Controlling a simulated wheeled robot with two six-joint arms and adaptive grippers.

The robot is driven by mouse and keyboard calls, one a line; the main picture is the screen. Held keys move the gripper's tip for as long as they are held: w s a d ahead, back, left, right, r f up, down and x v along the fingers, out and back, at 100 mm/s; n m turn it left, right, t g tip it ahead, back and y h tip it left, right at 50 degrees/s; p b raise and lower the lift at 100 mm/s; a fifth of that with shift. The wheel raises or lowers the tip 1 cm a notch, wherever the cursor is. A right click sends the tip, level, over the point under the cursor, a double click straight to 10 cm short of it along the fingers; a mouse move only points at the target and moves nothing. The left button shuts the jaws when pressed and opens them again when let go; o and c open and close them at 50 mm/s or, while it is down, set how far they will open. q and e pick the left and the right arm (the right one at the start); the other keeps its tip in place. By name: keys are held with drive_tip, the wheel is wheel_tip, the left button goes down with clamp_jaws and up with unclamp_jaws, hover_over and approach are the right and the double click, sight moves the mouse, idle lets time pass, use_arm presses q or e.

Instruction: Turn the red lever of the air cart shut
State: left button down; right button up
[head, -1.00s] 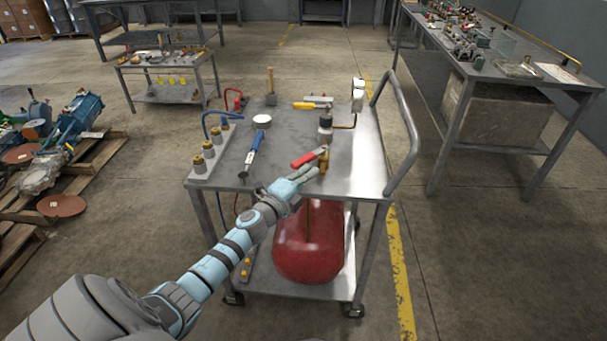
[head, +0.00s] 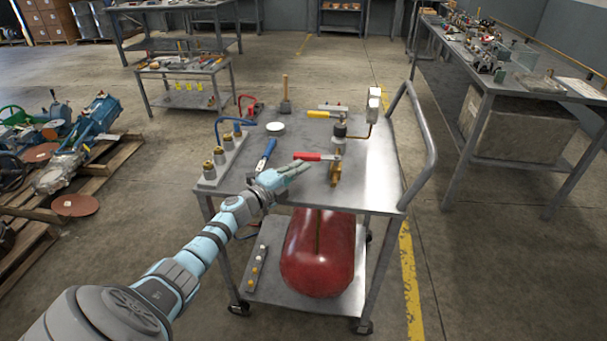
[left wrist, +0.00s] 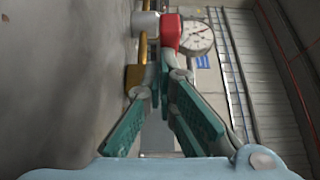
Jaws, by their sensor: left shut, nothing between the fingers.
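The air cart (head: 375,185) stands in front of me, with a red tank (head: 318,255) on its lower shelf. On its top, near the right side, is a brass valve (head: 336,172) with the red lever (head: 308,156). The lever points left from the valve, about level across the picture. My left gripper (head: 303,167) is shut and empty, its fingertips just in front of the lever and left of the valve. In the left wrist view, the gripper (left wrist: 164,72) has the red lever (left wrist: 171,30) just beyond its tips; touching or apart is unclear. My right gripper is not in view.
A white gauge (head: 374,100) on a brass pipe stands behind the valve. A blue-handled tool (head: 266,155), a round white-topped item (head: 275,129) and several brass fittings (head: 219,156) are on the left. The cart's handle (head: 420,150) rises at the right. The front right top is bare.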

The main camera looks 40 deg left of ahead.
use_arm(q)
drive_tip(key=shift+w+a, duration=0.25)
drive_tip(key=shift+a, duration=0.1)
drive_tip(key=shift+a+r, duration=0.1)
drive_tip(key=shift+r, duration=0.05)
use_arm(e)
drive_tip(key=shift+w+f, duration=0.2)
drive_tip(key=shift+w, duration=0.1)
use_arm(q)
drive_tip(key=shift+a+r, duration=0.1)
drive_tip(key=shift+a, duration=0.05)
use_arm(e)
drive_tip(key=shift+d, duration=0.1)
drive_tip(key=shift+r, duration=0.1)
